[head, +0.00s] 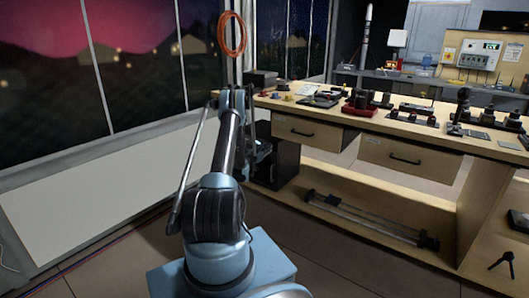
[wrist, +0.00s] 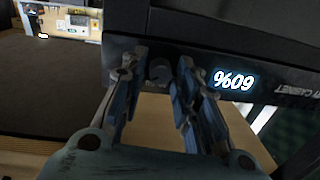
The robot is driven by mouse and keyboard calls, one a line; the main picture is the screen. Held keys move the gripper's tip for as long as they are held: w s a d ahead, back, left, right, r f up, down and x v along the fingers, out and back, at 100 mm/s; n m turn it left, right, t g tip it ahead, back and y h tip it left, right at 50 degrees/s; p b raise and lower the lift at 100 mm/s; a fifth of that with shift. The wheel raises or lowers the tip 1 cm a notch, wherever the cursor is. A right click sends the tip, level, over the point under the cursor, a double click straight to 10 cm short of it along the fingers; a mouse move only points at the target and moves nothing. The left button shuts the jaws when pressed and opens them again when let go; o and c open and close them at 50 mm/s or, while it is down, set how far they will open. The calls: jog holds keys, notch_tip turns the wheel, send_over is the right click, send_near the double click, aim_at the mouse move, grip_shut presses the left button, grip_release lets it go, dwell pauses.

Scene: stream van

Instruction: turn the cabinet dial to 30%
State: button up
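The dark cabinet (wrist: 225,35) fills the upper part of the wrist view, seen upside down. On its face are a small round dark dial (wrist: 160,71) and a lit white readout (wrist: 234,81), which reads 60% the right way up. Part of the lettering beside it reads "CABINET". My gripper (wrist: 157,68) is open, with one fingertip on each side of the dial. A gap shows between fingers and dial, though contact deeper in is hard to tell. In the head view the black cabinet (head: 286,165) stands under the bench's left end, partly behind my arm.
The wooden bench (head: 440,141) runs to the right, with two drawers and several devices on top. A low shelf holds a metal rail (head: 365,218). Large windows (head: 135,60) line the left. The tiled floor (head: 330,262) in front of the bench is open.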

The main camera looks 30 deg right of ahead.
grip_shut()
jog(key=shift+n, duration=0.3)
jog(key=n, duration=1.1)
jog(key=n+g, duration=0.1)
jog(key=n, duration=1)
jog(key=shift+w+g, duration=0.1)
jog(key=shift+g, duration=0.2)
jog(key=shift+a, duration=0.1)
